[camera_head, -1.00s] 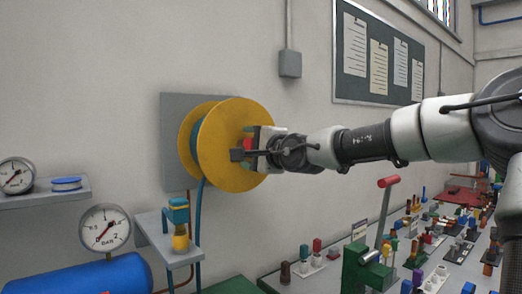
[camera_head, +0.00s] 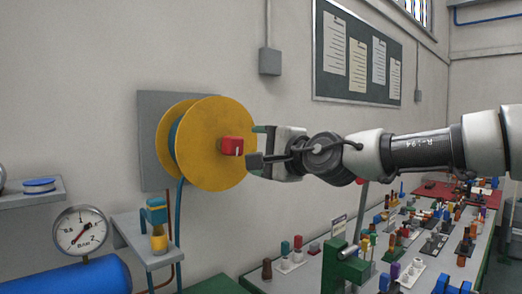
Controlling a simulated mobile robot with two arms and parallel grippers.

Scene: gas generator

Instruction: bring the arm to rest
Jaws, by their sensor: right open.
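My right gripper (camera_head: 262,148) comes in from the right in the head view. It is open and empty, with its fingers pointing left. It is in front of the wall, just right of a yellow hose reel (camera_head: 210,165). A red block-shaped part (camera_head: 231,146) sits at the reel's centre, and a gap shows between it and my fingers. My right arm (camera_head: 415,150) stretches level across the picture to the right edge. My left gripper is not in view.
Below the arm, a long bench (camera_head: 310,272) carries many small coloured fittings and a green clamp (camera_head: 345,268). At lower left are a pressure gauge (camera_head: 80,231), a blue tank (camera_head: 75,277) and a small shelf (camera_head: 145,255).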

